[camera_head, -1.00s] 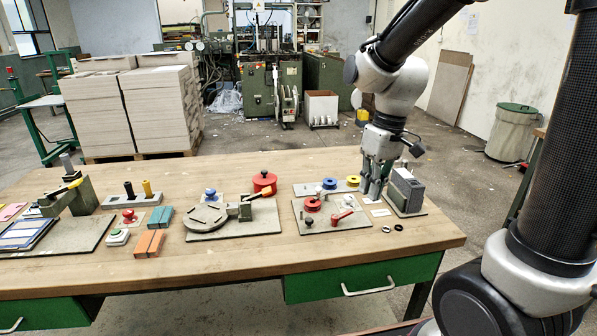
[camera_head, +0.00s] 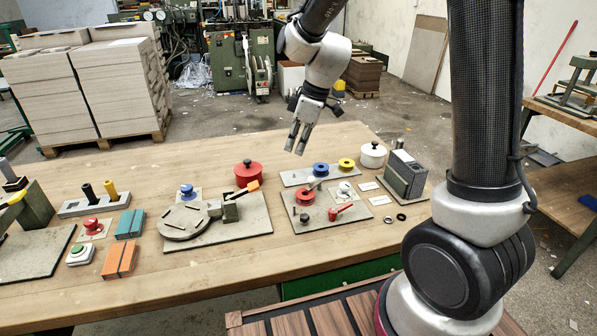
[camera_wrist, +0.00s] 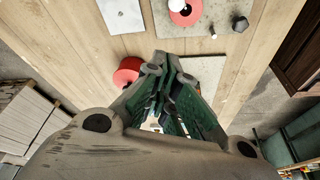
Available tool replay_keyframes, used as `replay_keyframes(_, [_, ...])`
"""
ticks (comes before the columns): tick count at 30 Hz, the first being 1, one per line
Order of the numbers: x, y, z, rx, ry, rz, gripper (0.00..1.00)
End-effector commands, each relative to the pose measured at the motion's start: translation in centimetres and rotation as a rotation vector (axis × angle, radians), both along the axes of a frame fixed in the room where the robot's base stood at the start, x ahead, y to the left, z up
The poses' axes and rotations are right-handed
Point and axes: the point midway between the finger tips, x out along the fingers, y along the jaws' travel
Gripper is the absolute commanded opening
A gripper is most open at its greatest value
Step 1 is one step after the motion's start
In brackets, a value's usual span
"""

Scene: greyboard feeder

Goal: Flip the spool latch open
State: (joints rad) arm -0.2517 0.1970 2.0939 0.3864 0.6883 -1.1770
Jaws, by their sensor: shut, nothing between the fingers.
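A red spool (camera_head: 305,197) sits on a grey base plate (camera_head: 329,226). A small pale-tipped lever (camera_head: 312,183) stands tilted at its back right edge and may be the latch. A red-handled lever (camera_head: 340,211) lies on the same plate. In the wrist view the red spool (camera_wrist: 184,14) shows at the top edge, partly cut off. My gripper (camera_head: 295,150) is shut and empty, pointing down in the air, and appears above the back of the table, behind the spool plate. In the wrist view my gripper (camera_wrist: 163,62) is in the middle, apart from the spool.
Blue (camera_head: 321,169) and yellow (camera_head: 346,163) spools sit on a plate behind. A red pot (camera_head: 248,173) stands left, a white pot (camera_head: 372,154) right. A tall grey block (camera_head: 405,174) stands at the right end.

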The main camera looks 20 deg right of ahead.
Motion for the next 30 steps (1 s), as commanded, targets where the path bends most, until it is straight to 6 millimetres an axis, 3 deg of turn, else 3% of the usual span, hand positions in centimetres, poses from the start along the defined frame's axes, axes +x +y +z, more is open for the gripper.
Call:
replay_keyframes(11, [0.0, 0.1, -0.5, 0.000, 0.002, 0.000, 0.00])
replay_keyframes(17, [0.3, 0.9, -3.3, -0.002, 0.005, 0.001, 0.00])
replay_keyframes(26, [1.1, 2.7, -9.4, -0.002, 0.005, 0.000, 0.00])
replay_keyframes(30, [0.4, 0.9, -9.1, -0.001, 0.001, -0.004, 0.00])
